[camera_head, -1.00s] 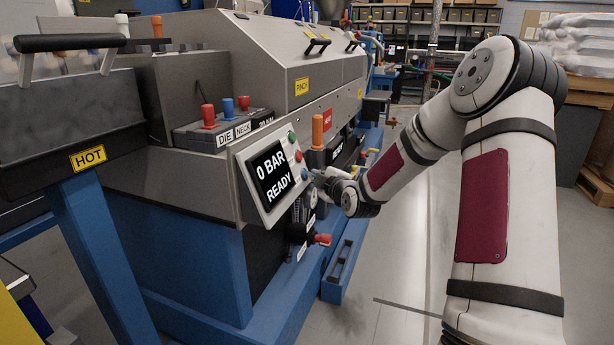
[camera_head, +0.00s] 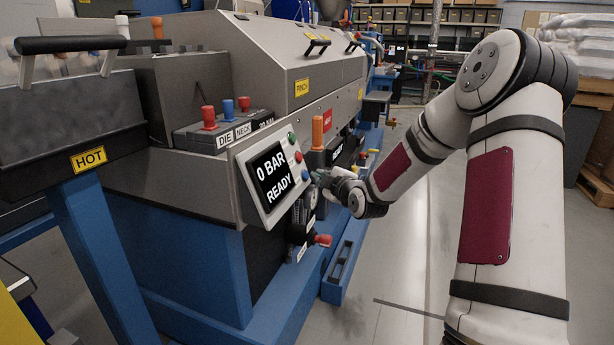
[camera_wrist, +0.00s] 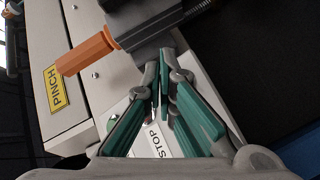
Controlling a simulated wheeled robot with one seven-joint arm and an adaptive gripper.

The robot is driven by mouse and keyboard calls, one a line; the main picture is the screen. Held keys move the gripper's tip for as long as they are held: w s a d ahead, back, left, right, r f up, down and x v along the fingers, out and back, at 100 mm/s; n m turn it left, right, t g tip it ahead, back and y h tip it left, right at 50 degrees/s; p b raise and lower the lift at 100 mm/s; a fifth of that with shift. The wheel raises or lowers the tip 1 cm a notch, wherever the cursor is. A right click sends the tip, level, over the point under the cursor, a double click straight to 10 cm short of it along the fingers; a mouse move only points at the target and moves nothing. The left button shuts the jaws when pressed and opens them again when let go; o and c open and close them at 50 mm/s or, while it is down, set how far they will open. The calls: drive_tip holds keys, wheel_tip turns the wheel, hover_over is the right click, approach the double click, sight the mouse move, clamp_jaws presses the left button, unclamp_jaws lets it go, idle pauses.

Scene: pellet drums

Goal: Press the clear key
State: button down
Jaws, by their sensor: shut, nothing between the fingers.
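The control panel (camera_head: 258,205) on the machine's near corner has a black screen (camera_head: 272,174) reading "0 BAR READY". Along its right edge are a green button (camera_head: 292,137), a red button (camera_head: 298,157) and a blue button (camera_head: 305,175). No "clear" lettering is legible, so I cannot tell which is the clear key. My gripper (camera_head: 318,179) is shut and empty, just right of the blue button; contact cannot be told.
An orange handle (camera_head: 317,131) stands behind the panel and shows close to my fingers in the wrist view (camera_wrist: 87,54). A red-knobbed lever (camera_head: 322,240) sticks out below the panel. The floor (camera_head: 400,260) right of the machine is clear.

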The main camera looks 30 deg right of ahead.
drive_tip(key=shift+s+d+r+p, duration=0.45)
drive_tip(key=shift+s+d, duration=0.3)
drive_tip(key=shift+s, duration=0.2)
drive_tip(key=shift+s+d+r+p, duration=0.3)
drive_tip(key=shift+s+d+r, duration=0.1)
drive_tip(key=shift+s+d, duration=0.4)
drive_tip(key=shift+s+a, duration=0.1)
drive_tip(key=shift+a, duration=0.05)
drive_tip(key=s+a+r+m+g, duration=0.3)
drive_tip(key=s+a+g, duration=0.4)
drive_tip(key=s+a, duration=0.45)
drive_tip(key=s+a+r+m+g+y, duration=0.1)
drive_tip(key=s+a+m+g, duration=0.35)
drive_tip(key=s, duration=0.75)
drive_tip(key=s+a+r+m+g+y, duration=0.1)
drive_tip(key=s+a, duration=0.6)
drive_tip(key=s, duration=0.4)
drive_tip(key=s+a+r+m+g+y, duration=0.1)
drive_tip(key=s+a+m+g, duration=0.15)
drive_tip(key=s+a, duration=0.65)
drive_tip(key=s+d+r+t+p, duration=0.1)
drive_tip(key=r+p, duration=1.1)
drive_tip(key=r, duration=0.1)
drive_tip(key=s+d+r+t+p, duration=0.2)
drive_tip(key=r+p, duration=1.1)
drive_tip(key=shift+s+d+r, duration=0.25)
drive_tip(key=shift+r, duration=0.15)
